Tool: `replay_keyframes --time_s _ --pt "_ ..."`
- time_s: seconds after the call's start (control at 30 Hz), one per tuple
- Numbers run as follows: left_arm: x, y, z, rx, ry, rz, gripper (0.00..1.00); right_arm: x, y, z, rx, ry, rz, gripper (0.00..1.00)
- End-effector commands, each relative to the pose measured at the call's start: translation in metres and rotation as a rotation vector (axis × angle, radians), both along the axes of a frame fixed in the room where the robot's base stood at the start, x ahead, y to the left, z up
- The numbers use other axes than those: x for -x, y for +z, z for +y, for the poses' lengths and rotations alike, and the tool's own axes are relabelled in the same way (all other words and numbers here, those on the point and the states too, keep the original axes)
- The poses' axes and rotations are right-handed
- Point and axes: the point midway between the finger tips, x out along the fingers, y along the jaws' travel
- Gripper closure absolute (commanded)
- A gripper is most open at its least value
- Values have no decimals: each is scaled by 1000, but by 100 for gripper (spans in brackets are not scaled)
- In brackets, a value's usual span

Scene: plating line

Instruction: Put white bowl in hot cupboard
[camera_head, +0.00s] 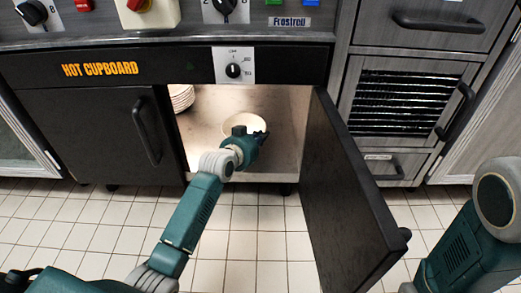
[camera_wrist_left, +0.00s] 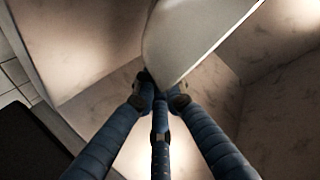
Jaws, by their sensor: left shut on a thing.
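The white bowl (camera_head: 244,124) is inside the hot cupboard (camera_head: 285,160), behind my left gripper (camera_head: 256,140), which reaches in through the open doorway. The left gripper is shut on the bowl. In the left wrist view the bowl (camera_wrist_left: 190,35) fills the top middle, tilted relative to that camera, with the fingers (camera_wrist_left: 163,97) closed at its edge. The gripper and wrist hide part of the bowl's near side in the head view. Whether its base touches the cupboard floor cannot be told. My right gripper is out of view; only part of the right arm shows.
The cupboard's right door (camera_head: 345,190) stands open toward me, right of my left arm. The left door (camera_head: 95,130) is shut. A stack of white plates (camera_head: 181,97) stands inside at the left. Bare cupboard floor (camera_head: 205,135) lies around the bowl.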

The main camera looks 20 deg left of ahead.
Motion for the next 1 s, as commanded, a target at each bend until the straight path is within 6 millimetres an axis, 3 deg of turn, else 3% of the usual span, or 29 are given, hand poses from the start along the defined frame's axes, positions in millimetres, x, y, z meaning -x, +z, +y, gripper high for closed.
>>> replay_keyframes --time_s 0.33,0.6,0.63,0.73,1.0 --pt "0 -38 -1 1 0 -3 100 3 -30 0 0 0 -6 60" --pt "0 -37 0 0 0 -3 100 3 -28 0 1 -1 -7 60" --pt "0 -39 0 0 -1 1 88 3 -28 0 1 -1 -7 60" --pt "0 -39 0 0 -1 1 70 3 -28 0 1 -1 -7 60" --pt "1 -38 0 0 0 0 70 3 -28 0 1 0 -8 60"
